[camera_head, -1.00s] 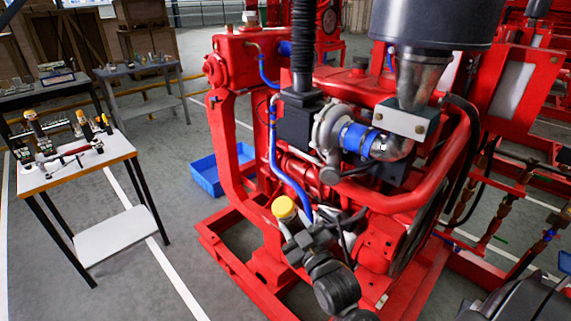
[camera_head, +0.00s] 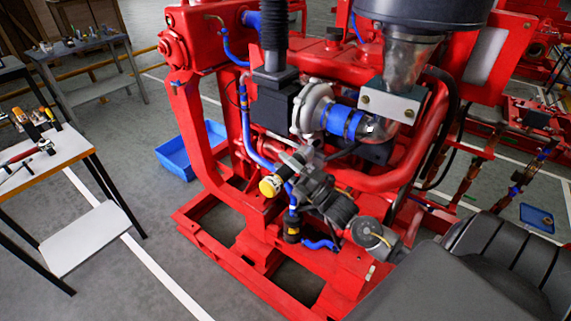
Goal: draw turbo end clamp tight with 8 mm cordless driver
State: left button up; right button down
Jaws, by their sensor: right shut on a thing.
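The blue hose (camera_head: 343,121) lies between the grey turbo housing (camera_head: 312,110) and the metal pipe on its right, with thin bands around it. The clamp's screw is too small to make out. My right gripper (camera_head: 294,171) is below and left of the hose, apart from it, and shut on the cordless driver (camera_head: 270,186). The driver's yellow end points down and left; its grey part slants up and right. The gripper covers part of it, and I cannot make out its tip. My left gripper is not in view.
The red engine frame (camera_head: 198,144) and red pipe (camera_head: 398,172) surround the turbo. A black exhaust stack (camera_head: 274,40) rises at the left of it. A white table (camera_head: 68,150) with tools stands at left; a blue bin (camera_head: 178,163) is on the floor. Floor between them is clear.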

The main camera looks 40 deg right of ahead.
aim_at(298, 154)
jog(key=shift+a, duration=0.1)
jog(key=shift+w+d+b, duration=0.15)
jog(key=shift+w+d, duration=0.05)
jog(key=shift+d, duration=0.55)
jog(key=shift+w+d+b, duration=0.15)
jog(key=shift+d+b, duration=0.05)
jog(key=shift+d, duration=0.55)
jog(key=shift+w+d+b, duration=0.15)
jog(key=shift+w+d, duration=0.05)
jog(key=shift+d, duration=0.65)
jog(key=shift+w+d, duration=0.2)
jog(key=shift+d, duration=0.3)
dwell(1.0)
jog(key=shift+d+r, duration=0.15)
jog(key=shift+r, duration=0.05)
dwell(0.9)
dwell(0.9)
